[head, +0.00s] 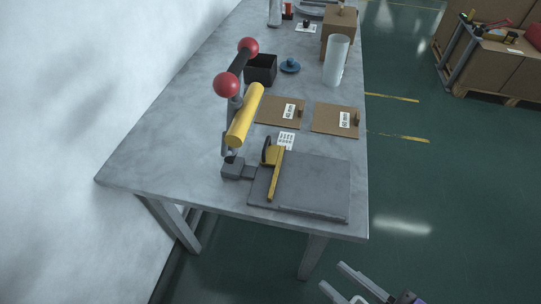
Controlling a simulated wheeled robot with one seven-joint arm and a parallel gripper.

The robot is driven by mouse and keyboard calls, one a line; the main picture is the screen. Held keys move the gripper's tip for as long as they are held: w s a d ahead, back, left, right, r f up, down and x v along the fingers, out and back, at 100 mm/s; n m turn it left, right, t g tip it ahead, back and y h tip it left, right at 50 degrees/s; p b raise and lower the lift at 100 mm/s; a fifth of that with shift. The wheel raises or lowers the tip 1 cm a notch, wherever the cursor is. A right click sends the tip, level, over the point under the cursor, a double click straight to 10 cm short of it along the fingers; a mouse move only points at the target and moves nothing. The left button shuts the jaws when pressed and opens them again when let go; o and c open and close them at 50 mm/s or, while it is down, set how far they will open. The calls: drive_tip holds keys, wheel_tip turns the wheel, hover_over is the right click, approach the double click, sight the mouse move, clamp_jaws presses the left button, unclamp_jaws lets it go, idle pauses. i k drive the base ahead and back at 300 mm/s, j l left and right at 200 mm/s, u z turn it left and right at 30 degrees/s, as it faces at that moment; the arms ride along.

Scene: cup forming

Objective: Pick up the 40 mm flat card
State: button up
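Two flat brown cards lie side by side on the grey table, each with a white label and a small knob at its right side. The labels are tiny: the left card (270,111) seems to read 40 mm, and I cannot read the number on the right card (327,122) with certainty. My gripper (331,276) shows at the bottom edge, over the floor off the table's near right corner. Its two grey fingers are apart with nothing visible between them. It is well away from both cards.
A hand press with a yellow cylinder (244,115) and red balls stands left of the cards. A grey plate (315,190) with a yellow bar lies in front. Behind stand a black box (261,70), a blue lidded piece (290,66) and a white cylinder (336,62).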

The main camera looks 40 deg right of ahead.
sight(277, 110)
drive_tip(key=z, duration=0.75)
drive_tip(key=i+j+z, duration=0.15)
drive_tip(key=j+z, duration=0.5)
drive_tip(key=i+j+z, duration=0.1)
drive_tip(key=j+z, duration=0.25)
drive_tip(key=j, duration=0.25)
